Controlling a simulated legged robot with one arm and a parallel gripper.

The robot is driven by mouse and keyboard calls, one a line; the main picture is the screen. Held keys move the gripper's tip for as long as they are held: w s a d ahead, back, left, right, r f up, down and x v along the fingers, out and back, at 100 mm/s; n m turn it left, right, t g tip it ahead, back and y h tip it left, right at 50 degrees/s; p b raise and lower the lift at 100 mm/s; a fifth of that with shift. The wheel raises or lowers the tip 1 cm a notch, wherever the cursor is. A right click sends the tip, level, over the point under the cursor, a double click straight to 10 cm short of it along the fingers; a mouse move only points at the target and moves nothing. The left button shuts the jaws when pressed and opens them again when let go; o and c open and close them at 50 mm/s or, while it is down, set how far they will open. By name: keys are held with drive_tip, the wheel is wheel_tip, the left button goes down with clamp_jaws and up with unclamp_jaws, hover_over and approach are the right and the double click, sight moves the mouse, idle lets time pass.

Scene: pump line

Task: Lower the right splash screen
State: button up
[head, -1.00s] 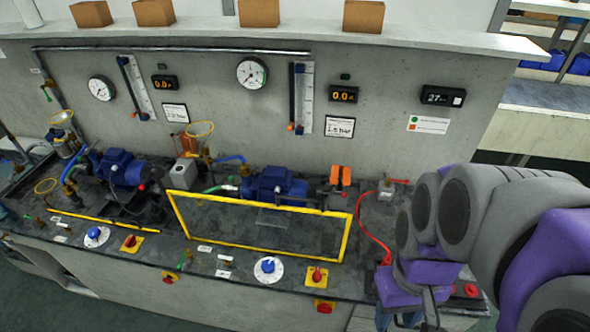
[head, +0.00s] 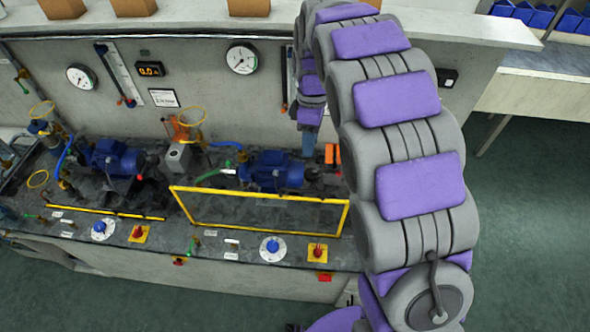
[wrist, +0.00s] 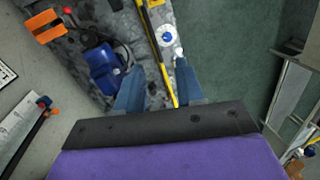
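The right splash screen (head: 262,212) is a clear panel in a yellow frame, standing raised in front of the right blue pump (head: 272,171). In the wrist view its yellow top edge (wrist: 157,45) runs lengthwise through the picture, between my fingers in the image. My gripper (head: 308,146) hangs pointing down over the back of the bench, near the right end of the screen. In the wrist view my gripper (wrist: 158,82) has its two blue fingers apart with nothing held between them. I cannot tell its height above the screen. My arm hides the bench's right end.
The left screen's yellow edge (head: 105,210) lies low along the bench. In front of the right screen are a blue knob (head: 270,247) and a red switch (head: 317,252). An orange-handled valve (head: 332,154) stands beside my gripper. Green floor is open at the right.

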wheel_tip(320, 180, down, 17)
drive_tip(key=s+a+n+p, duration=0.1)
drive_tip(key=a+p, duration=0.1)
drive_tip(key=shift+f, duration=0.15)
idle(0.5)
drive_tip(key=shift+a, duration=0.2)
drive_tip(key=shift+c, duration=0.4)
drive_tip(key=shift+a, duration=0.35)
drive_tip(key=shift+c, duration=1.4)
drive_tip(key=shift+d, duration=0.1)
drive_tip(key=c, duration=0.3)
drive_tip(key=shift+d, duration=0.15)
clamp_jaws()
